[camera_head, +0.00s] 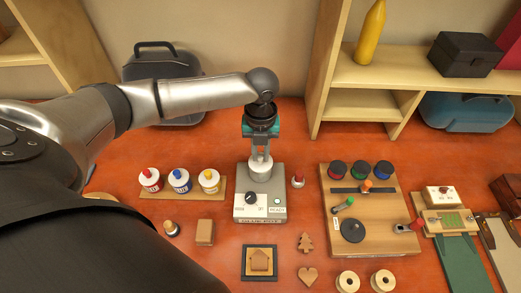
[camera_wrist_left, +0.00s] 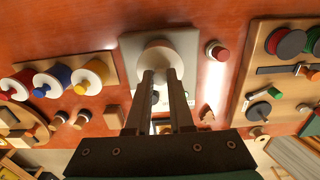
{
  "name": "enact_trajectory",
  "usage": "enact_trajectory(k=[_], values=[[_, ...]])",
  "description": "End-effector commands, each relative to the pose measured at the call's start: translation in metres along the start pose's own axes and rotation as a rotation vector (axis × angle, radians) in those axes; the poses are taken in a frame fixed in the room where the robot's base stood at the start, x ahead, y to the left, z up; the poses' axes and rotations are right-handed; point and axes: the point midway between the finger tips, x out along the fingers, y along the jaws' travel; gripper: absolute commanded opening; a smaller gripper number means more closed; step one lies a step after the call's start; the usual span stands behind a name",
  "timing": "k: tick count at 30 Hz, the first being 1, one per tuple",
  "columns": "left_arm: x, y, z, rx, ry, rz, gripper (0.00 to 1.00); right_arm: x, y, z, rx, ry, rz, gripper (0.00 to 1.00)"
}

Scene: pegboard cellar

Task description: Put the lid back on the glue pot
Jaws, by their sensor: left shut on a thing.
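The glue pot (camera_head: 260,174) is a white cylinder on a grey stand with a dial (camera_head: 258,207). My left gripper (camera_head: 261,153) reaches down over it and is shut on the lid's knob, a small orange-brown piece between the fingers. In the left wrist view the gripper (camera_wrist_left: 162,76) has its two fingers close together at a pale round top (camera_wrist_left: 160,55), over the grey stand (camera_wrist_left: 133,45). The lid and pot line up; I cannot tell whether they touch. The right gripper does not show.
Three white jars with red, blue and yellow caps (camera_head: 180,181) stand on a board to the left. A small red-topped piece (camera_head: 298,181) stands close right of the stand. A wooden board with discs and levers (camera_head: 372,225) lies further right.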

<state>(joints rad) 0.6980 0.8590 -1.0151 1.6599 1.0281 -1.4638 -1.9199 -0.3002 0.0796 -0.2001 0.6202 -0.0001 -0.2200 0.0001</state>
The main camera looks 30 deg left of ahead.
Motion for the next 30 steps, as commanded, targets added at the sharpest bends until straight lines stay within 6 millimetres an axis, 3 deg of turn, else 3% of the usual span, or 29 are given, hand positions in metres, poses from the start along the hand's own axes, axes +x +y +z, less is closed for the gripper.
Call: enact_trajectory(k=[30], values=[[0.0012, 0.0004, -0.0002, 0.0, 0.0, 0.002, 0.0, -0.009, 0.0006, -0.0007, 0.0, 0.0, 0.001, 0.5]])
